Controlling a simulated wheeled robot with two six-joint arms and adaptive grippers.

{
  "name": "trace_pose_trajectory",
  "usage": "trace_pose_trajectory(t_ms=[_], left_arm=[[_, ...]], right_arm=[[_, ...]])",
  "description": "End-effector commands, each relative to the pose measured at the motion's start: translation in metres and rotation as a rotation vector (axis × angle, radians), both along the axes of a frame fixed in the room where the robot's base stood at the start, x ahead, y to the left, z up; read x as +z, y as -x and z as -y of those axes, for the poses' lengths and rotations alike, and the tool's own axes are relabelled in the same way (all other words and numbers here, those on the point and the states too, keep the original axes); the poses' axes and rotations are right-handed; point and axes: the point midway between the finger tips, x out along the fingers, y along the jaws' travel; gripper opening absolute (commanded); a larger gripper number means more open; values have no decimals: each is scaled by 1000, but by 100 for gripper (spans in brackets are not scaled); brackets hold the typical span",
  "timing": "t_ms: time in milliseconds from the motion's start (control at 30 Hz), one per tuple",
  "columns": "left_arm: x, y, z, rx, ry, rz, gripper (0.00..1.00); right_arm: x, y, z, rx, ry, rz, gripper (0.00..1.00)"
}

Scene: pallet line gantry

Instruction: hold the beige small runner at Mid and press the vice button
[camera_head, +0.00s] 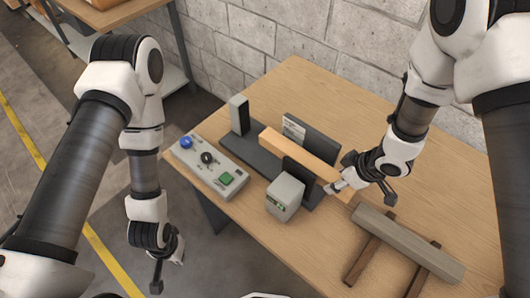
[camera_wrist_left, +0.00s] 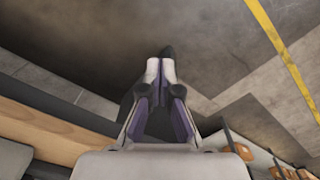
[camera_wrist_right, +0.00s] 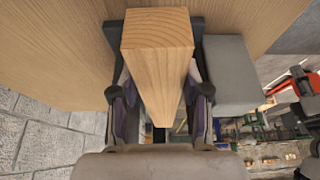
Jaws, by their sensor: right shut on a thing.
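The beige small runner (camera_head: 296,154) is a long wooden bar lying between the dark back plate (camera_head: 314,137) and front plate (camera_head: 299,170) of the vice; I cannot tell whether both touch it. My right gripper (camera_head: 335,187) is shut on its right end. In the right wrist view the runner (camera_wrist_right: 158,40) sits between the fingers, its end grain facing the camera. The button panel (camera_head: 207,171) has a blue button (camera_head: 186,142), a black knob (camera_head: 207,157) and a green button (camera_head: 226,178). My left gripper (camera_head: 167,272) hangs empty beyond the table's left edge, its fingertips close together.
A grey box (camera_head: 283,197) stands at the vice's front and a grey post (camera_head: 239,114) at its left. A grey beam (camera_head: 408,242) lies across two brown bars (camera_head: 368,261) at front right. A block wall (camera_head: 290,32) backs the table; the table's rear is clear.

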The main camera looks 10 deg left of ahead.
Motion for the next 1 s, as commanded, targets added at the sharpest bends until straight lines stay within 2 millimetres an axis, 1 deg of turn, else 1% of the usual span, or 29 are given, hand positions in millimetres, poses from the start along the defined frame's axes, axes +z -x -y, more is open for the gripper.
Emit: trace_pose_trajectory(t_ms=[67,167,267,300,333,367,433,467,500,567,600,667,700,800,900,967,1000], left_arm=[[0,1,0,6,0,-5,0],[0,14,-1,38,-8,-69,0],[-1,32,-8,146,-54,-196,0],[-2,38,-11,217,-78,-256,0],[-2,39,-12,279,-95,-300,0],[0,35,-11,352,-107,-334,0],[11,8,-2,539,-102,-387,0],[19,-10,5,622,-83,-399,0],[31,-37,15,718,-44,-403,0],[50,-72,29,821,21,-398,0],[64,-96,37,873,67,-384,0],[86,-130,47,929,136,-351,0],[101,-151,50,951,176,-320,0],[134,-193,52,969,244,-225,0],[160,-215,52,960,278,-158,0],[169,-221,52,957,288,-139,0],[170,-222,52,956,291,-132,0]], right_arm=[[0,0,0,0,-1,1,0],[0,0,0,0,-1,1,0],[0,0,0,0,-1,1,0],[0,0,0,0,-1,1,0],[0,0,0,0,-1,1,0],[0,0,0,0,-1,1,0],[1,0,0,0,-1,1,0],[1,0,0,0,-1,1,0],[1,0,0,0,-1,1,0],[0,0,0,0,-1,1,0],[0,0,0,0,-1,1,0],[0,0,0,0,-1,1,0],[0,0,0,0,-1,1,0],[0,0,0,0,-1,1,0],[0,0,0,0,-1,1,0],[0,0,0,0,-1,1,0],[0,0,0,0,-1,1,0]])
